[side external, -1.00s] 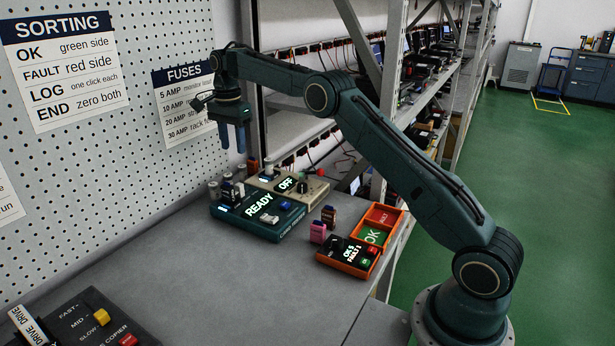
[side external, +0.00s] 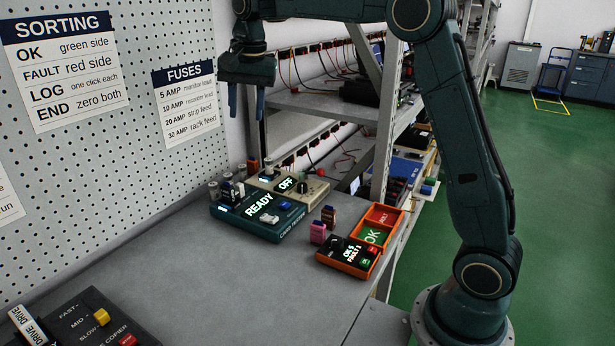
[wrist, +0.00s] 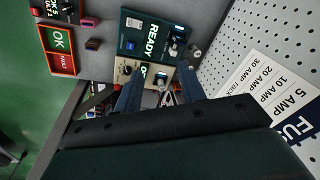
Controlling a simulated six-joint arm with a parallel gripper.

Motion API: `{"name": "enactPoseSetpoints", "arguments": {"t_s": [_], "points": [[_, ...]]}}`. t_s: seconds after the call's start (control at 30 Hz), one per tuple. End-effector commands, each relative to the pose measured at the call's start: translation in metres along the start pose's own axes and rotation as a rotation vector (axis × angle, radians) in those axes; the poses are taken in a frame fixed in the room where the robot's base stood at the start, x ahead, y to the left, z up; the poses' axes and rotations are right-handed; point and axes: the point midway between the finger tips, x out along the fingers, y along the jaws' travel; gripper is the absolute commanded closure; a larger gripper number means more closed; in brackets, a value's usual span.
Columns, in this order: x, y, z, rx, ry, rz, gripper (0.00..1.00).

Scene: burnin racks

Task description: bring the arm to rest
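My gripper (side external: 250,88) hangs high above the back of the bench, in front of the fuse sign, pointing down. In the wrist view its two fingers (wrist: 158,82) stand well apart with nothing between them. It touches nothing on the bench. Below it are the teal card device (side external: 258,212) reading READY and the beige box (side external: 290,184) reading OFF.
An orange tray (side external: 398,225) with OK and FAULT sides stands to the right, beside a counter showing OK 5, FAULT 1. Pink (side external: 318,232) and brown (side external: 328,215) pieces stand near it. The copier panel (side external: 85,320) is front left. Shelving (side external: 385,120) rises behind the bench.

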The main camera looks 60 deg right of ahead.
Motion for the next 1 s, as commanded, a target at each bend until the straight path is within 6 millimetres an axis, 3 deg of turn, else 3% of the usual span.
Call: {"name": "enactPoseSetpoints", "arguments": {"t_s": [0.2, 0.5, 1.0], "points": [[-0.027, 0.028, 0.033, -0.143, 0.029, -0.038, 0.60], [-0.048, 0.071, 0.078, -0.337, 0.071, -0.082, 0.60], [-0.051, 0.155, 0.152, -0.659, 0.160, -0.144, 0.60]]}}
